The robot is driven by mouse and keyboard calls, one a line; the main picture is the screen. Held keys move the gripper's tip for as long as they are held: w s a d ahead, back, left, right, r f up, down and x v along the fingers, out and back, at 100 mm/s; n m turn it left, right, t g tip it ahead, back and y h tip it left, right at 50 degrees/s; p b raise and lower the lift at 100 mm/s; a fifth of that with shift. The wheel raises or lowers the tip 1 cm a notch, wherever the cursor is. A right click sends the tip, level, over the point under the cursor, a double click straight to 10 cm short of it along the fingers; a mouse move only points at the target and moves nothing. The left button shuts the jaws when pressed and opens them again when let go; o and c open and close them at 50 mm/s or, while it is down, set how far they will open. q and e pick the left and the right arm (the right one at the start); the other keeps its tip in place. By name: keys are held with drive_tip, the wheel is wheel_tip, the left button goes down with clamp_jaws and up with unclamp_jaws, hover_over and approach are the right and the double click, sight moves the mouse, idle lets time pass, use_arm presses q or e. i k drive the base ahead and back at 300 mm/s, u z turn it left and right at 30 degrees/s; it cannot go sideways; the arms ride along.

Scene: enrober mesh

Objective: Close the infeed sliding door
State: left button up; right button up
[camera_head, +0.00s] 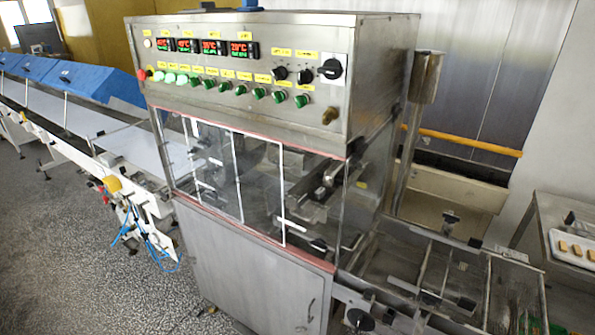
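The steel enrober (268,170) fills the middle of the head view, with clear front panels between its control panel and its lower cabinet. A clear panel with white edge strips (237,175) covers the left part of the front. Another white upright strip (282,190) stands right of it, with a short light handle-like bar (291,227) near its lower end. Machine parts show through the clear front. I cannot tell which panel is the infeed sliding door, or how far it stands open. Neither of my grippers is in view.
The control panel (245,75) has lit displays, green buttons and black knobs. A long white conveyor (90,125) with blue covers (80,80) runs left. An open-framed mesh conveyor (440,275) stands at the lower right. A tray (560,236) of biscuits sits far right. Speckled floor is open at lower left.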

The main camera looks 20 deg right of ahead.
sight(267, 213)
drive_tip(key=u, duration=0.45)
drive_tip(key=i, duration=1.2)
drive_tip(key=z, duration=0.55)
